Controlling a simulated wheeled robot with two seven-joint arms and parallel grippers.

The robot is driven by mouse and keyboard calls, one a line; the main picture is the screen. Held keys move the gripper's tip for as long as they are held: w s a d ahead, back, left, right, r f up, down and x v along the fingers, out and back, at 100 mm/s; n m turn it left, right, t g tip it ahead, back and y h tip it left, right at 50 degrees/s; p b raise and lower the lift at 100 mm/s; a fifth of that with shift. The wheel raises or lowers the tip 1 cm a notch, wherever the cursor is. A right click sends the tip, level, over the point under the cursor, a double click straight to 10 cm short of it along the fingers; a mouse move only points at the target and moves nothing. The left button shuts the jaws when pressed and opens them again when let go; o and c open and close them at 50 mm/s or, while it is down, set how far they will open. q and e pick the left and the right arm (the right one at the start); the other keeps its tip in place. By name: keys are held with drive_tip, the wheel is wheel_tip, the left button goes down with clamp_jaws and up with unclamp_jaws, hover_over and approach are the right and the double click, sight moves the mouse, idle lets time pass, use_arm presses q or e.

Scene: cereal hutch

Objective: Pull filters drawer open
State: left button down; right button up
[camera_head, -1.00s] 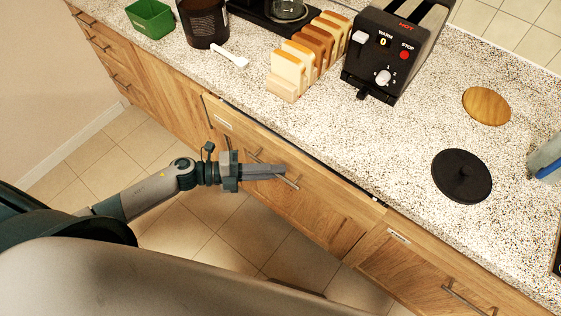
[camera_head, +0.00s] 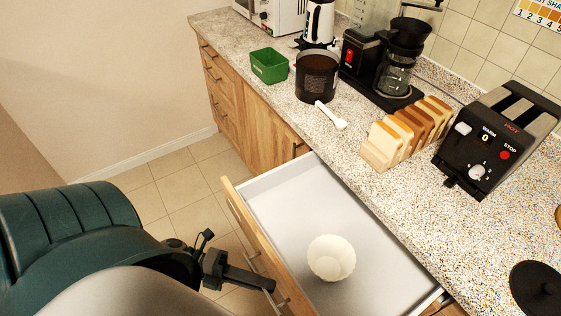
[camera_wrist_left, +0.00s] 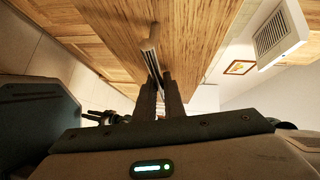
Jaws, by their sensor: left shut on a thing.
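The filters drawer (camera_head: 285,200) is pulled well out from the counter in the head view, its grey inside showing. A white coffee filter stack (camera_head: 331,258) lies inside on the drawer floor. My left gripper (camera_head: 268,285) is at the outer side of the wooden drawer front, shut on the bar handle (camera_head: 254,263). In the left wrist view the fingers (camera_wrist_left: 159,95) close around the metal handle (camera_wrist_left: 151,60) against the wooden front. My right gripper is not in view.
Above the drawer, the speckled counter holds bread slices (camera_head: 405,132), a toaster (camera_head: 495,140), a coffee maker (camera_head: 390,65), a dark canister (camera_head: 317,76), a white scoop (camera_head: 331,116) and a green box (camera_head: 269,66). Tiled floor (camera_head: 180,190) is free left of the drawer.

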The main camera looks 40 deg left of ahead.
use_arm(q)
drive_tip(key=shift+s+a, duration=0.25)
drive_tip(key=shift+s, duration=0.4)
drive_tip(key=shift+s+a, duration=0.25)
drive_tip(key=shift+s, duration=0.4)
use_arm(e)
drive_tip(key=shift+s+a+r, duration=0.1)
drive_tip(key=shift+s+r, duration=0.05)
use_arm(q)
drive_tip(key=c, duration=2.1)
unclamp_jaws()
drive_tip(key=shift+a, duration=0.1)
